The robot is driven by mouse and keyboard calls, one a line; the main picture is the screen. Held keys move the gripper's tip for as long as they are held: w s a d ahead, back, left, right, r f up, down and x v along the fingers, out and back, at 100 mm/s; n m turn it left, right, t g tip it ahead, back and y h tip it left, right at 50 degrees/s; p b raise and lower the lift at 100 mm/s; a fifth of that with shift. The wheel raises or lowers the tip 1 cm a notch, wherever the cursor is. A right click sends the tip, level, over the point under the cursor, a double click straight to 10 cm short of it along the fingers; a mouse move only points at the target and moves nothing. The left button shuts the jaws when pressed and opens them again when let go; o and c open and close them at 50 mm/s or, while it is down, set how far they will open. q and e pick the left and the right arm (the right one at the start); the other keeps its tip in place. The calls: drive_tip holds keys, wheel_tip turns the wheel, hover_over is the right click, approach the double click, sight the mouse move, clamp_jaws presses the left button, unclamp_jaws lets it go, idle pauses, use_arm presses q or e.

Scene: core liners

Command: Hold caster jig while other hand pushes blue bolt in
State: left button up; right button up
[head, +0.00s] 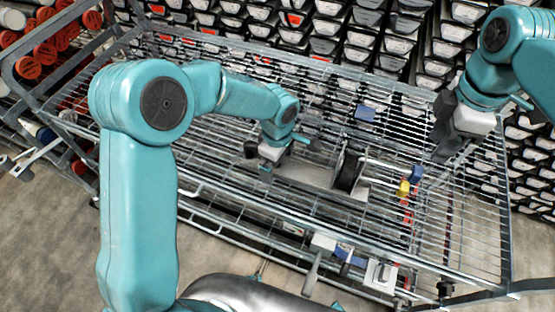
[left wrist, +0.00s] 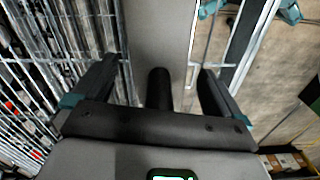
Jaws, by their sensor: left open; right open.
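The caster jig appears as a pale grey plate (head: 312,174) with a black wheel (head: 347,170) standing at its right end, on the wire rack. My left gripper (head: 280,158) is over the plate's left end. In the left wrist view its open fingers (left wrist: 158,68) stand either side of the grey plate (left wrist: 160,30) and a black post (left wrist: 158,88); I cannot tell whether they touch. A blue piece (head: 416,173), possibly the bolt, is right of the wheel. My right gripper (head: 442,150) is open and empty, above and right of the blue piece. The bolt hole cannot be made out.
A yellow piece (head: 404,187) and red bits lie beside the blue piece. Another blue block (head: 365,113) is behind the wheel. The metal wire rack (head: 215,150) has raised rails around it. Tools and a white block (head: 380,274) are along the front edge. Stacked core trays fill the back.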

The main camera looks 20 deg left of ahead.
use_arm(q)
drive_tip(key=c, duration=1.8)
